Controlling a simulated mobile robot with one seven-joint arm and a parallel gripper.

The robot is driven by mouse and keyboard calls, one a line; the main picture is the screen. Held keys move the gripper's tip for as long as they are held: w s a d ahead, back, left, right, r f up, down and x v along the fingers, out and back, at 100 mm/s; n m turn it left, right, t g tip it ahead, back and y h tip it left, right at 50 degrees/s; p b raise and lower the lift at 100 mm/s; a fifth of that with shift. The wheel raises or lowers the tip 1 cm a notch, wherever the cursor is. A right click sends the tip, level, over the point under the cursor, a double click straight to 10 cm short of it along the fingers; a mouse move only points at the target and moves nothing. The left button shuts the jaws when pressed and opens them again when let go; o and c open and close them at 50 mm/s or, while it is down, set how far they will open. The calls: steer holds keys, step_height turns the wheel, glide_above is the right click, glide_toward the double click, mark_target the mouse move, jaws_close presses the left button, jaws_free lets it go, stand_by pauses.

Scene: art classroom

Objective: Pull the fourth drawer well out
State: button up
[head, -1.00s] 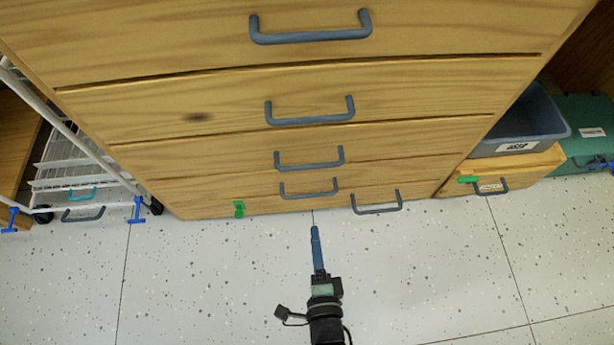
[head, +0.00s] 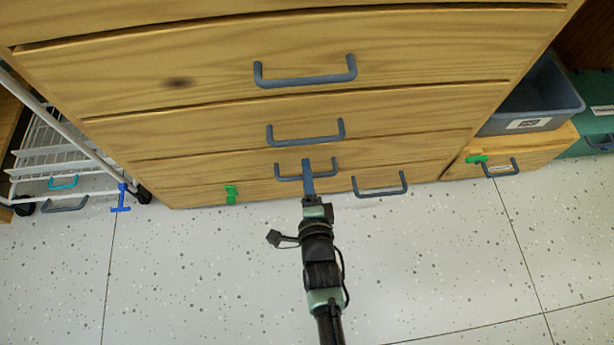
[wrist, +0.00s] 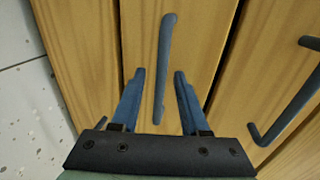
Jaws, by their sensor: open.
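The wooden drawer unit (head: 400,110) fills the upper head view, and its drawers look closed. Its top is out of view, so I cannot count drawers from there. The grey-blue handle (head: 328,169) on the second-lowest visible drawer (head: 240,168) is at my gripper (head: 308,166). In the wrist view, my gripper (wrist: 159,78) is open, with blue fingers on either side of this handle (wrist: 164,60). I see no closed grip on it. The handle of the drawer above (wrist: 290,105) shows at right there.
The lowest drawer has an offset handle (head: 380,190) and a green piece (head: 231,195). A white wire cart (head: 60,150) stands left. A grey bin (head: 540,100) sits on a small wooden drawer box (head: 540,150) at right. The speckled floor (head: 430,270) in front is clear.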

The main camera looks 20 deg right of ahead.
jaws_close()
stand_by(1.4)
